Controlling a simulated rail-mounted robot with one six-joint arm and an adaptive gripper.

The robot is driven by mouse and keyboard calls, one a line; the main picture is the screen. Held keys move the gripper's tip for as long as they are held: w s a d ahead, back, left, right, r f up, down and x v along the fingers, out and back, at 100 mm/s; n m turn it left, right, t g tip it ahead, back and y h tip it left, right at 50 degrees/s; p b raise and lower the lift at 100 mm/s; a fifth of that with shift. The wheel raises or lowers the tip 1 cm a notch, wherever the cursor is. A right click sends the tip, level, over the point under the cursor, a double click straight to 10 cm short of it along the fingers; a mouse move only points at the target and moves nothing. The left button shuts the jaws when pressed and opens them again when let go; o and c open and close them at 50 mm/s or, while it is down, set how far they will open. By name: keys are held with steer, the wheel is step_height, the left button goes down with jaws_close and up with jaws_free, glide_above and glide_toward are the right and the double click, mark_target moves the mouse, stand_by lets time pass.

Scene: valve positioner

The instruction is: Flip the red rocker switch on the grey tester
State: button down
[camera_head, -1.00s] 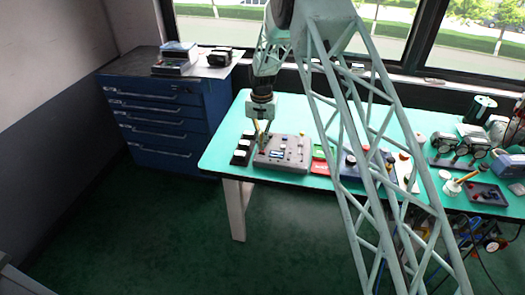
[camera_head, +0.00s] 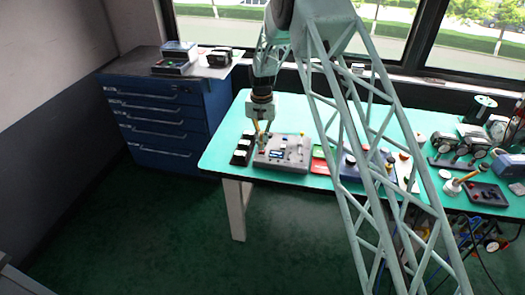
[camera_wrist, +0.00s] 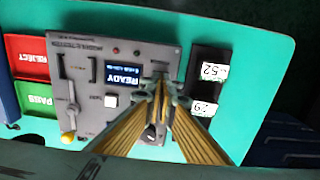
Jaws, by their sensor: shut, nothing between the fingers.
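The grey tester (camera_head: 292,165) lies on the green bench, under and beside my gripper (camera_head: 263,141). In the wrist view the tester (camera_wrist: 85,50) shows a lit READY display (camera_wrist: 120,76), a white button (camera_wrist: 111,101), a yellow-tipped lever (camera_wrist: 69,136) and a dark knob (camera_wrist: 150,133). My gripper (camera_wrist: 160,84) is shut and empty, its yellow fingers meeting over the tester near the display. Whether the fingertips touch the panel cannot be told. The red rocker switch cannot be made out; the fingers hide part of the panel.
Red REJECT (camera_wrist: 27,58) and green PASS (camera_wrist: 36,98) trays lie beside the tester. Dark blocks with white labels (camera_wrist: 214,71) stand on its other side. Blue drawers (camera_head: 165,115) are left of the bench. Other devices crowd the bench's right part.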

steer(key=shift+f+b, duration=0.45)
steer(key=shift+f, duration=0.6)
stand_by(1.2)
steer(key=shift+r, duration=0.1)
steer(key=shift+r+p, duration=1.15)
steer(key=shift+r, duration=2.3)
